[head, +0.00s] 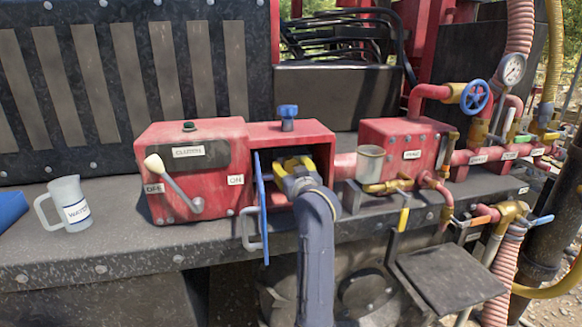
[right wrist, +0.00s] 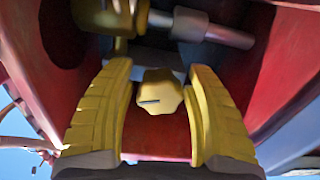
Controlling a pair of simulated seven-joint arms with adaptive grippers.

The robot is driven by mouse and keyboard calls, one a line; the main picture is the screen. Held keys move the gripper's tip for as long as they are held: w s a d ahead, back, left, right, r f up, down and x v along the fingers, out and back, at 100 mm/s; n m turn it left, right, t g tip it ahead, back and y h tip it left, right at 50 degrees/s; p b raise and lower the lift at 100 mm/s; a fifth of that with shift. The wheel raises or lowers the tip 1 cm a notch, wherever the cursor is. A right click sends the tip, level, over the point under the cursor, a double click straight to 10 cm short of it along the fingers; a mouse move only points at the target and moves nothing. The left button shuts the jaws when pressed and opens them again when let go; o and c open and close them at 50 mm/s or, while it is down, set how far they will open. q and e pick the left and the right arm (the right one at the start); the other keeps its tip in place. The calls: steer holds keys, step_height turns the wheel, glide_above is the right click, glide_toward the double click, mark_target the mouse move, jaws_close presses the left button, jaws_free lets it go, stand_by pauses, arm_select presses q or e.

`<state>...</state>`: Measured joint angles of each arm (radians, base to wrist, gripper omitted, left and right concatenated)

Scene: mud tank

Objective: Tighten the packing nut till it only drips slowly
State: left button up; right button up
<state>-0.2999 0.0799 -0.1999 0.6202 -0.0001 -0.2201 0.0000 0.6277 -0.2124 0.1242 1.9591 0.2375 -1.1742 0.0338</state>
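My right gripper (head: 293,168) reaches into the open front of the red box (head: 322,134) in the middle of the head view. In the right wrist view its two yellow fingers (right wrist: 160,90) stand apart, one on each side of a brass-yellow lobed nut (right wrist: 163,106), which looks like the packing nut. A narrow gap shows beside the nut, so the fingers do not look shut on it. A dark slot or mark shows on its face. In the head view the gripper hides the nut. No drip is visible. My left gripper is not in view.
A blue door (head: 262,210) stands open at the box's left edge. Inside, a grey shaft (right wrist: 215,29) and brass fitting (right wrist: 127,20) lie near the fingers. A white jug (head: 71,203) stands left; a cup (head: 370,163) and red pipework are right.

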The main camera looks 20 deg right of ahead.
steer(key=shift+o, duration=0.7)
steer(key=shift+s+r, duration=0.1)
steer(key=shift+r, duration=0.1)
steer(key=s, duration=0.7)
steer(key=shift+s+a, duration=0.15)
steer(key=shift+a, duration=0.05)
steer(key=shift+f, duration=0.1)
